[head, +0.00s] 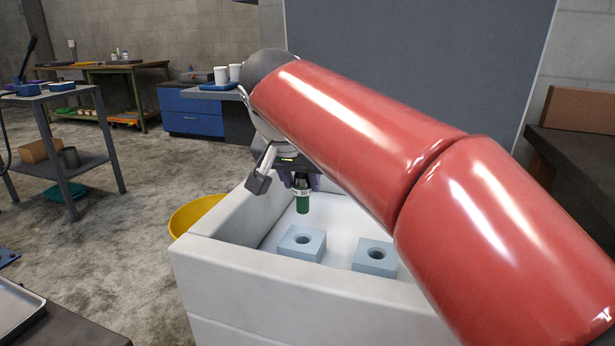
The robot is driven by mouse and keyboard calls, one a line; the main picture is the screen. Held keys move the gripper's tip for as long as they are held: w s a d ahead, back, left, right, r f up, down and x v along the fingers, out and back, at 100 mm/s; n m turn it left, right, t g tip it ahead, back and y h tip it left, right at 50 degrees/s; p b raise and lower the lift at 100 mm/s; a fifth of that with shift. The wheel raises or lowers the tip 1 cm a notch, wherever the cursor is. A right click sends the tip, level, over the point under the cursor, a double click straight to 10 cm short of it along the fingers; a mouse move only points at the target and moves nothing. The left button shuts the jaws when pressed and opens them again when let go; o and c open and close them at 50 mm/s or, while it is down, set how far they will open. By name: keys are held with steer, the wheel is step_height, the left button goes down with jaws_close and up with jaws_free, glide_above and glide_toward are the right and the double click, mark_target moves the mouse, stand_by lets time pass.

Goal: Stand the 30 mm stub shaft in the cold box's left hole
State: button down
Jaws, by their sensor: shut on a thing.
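The stub shaft (303,203) hangs upright below my gripper (301,181). It has a green lower end and a pale band above with a "30" mark. My gripper is shut on its upper end, which is partly hidden by the fingers. The white cold box (205,255) is open at the top. Inside are two pale blue blocks, each with a round hole: the left block (290,247) and the right block (362,265). The shaft's lower end is above and apart from the left block, in line with its hole in this view.
The box's walls stand around the blocks. My red arm crosses the right side and hides part of the box. A yellow bucket (186,216) stands left of the box. A dark bench with a metal tray (16,306) is at the lower left.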

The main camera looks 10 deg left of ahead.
mark_target(301, 209)
steer(key=shift+f+b, duration=2.35)
steer(key=shift+f, duration=0.2)
steer(key=shift+s, duration=0.2)
steer(key=shift+f, duration=0.2)
steer(key=shift+f+b, duration=1.6)
steer(key=shift+f, duration=0.5)
steer(key=c, duration=0.9)
jaws_free()
steer(key=shift+f, duration=0.1)
steer(key=p+v, duration=0.2)
steer(key=v, duration=0.7)
steer(key=shift+w+r, duration=0.3)
steer(key=shift+r, duration=0.05)
